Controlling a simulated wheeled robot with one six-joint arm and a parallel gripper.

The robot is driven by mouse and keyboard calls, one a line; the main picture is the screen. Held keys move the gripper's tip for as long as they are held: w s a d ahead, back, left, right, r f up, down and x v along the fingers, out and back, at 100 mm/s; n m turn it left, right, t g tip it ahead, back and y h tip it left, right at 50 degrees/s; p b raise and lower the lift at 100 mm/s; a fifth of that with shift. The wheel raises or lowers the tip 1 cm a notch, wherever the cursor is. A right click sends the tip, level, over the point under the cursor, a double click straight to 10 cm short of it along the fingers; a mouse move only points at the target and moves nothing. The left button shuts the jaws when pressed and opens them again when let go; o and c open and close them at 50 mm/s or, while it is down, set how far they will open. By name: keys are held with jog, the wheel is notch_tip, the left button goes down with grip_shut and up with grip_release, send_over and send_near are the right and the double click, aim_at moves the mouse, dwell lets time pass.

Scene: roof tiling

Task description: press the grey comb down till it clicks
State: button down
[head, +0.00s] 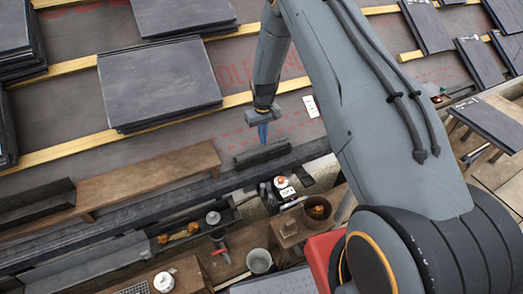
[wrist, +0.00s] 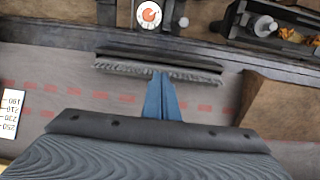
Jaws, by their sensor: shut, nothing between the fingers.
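The grey comb (head: 262,154) is a short dark strip at the eave edge of the roof, below my gripper in the head view. In the wrist view the comb (wrist: 125,66) runs crosswise, with a bristly toothed edge facing my gripper. My gripper (head: 263,138) points down with its blue fingers together and nothing between them. In the wrist view its fingertips (wrist: 161,76) overlap the middle of the comb's toothed edge. I cannot tell whether they touch it. How firmly the comb is seated does not show.
A stack of slates (head: 160,84) lies on the battens at left. A brown plank (head: 150,185) lies along the eave. A white card with numbers (head: 310,106) lies right of my gripper. Tools and a bucket (head: 259,261) stand below the eave.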

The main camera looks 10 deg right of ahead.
jog(key=shift+r, duration=0.1)
dwell(0.4)
notch_tip(320, 180, up, 9)
jog(key=p, duration=0.4)
dwell(0.6)
dwell(0.3)
jog(key=s+r, duration=0.7)
jog(key=r, duration=0.3)
jog(key=s+r+m, duration=0.1)
jog(key=s+r, duration=0.5)
jog(key=s, duration=0.7)
jog(key=s+r+m, duration=0.1)
jog(key=s+r, duration=0.6)
jog(key=s, duration=0.6)
jog(key=shift+t, duration=0.3)
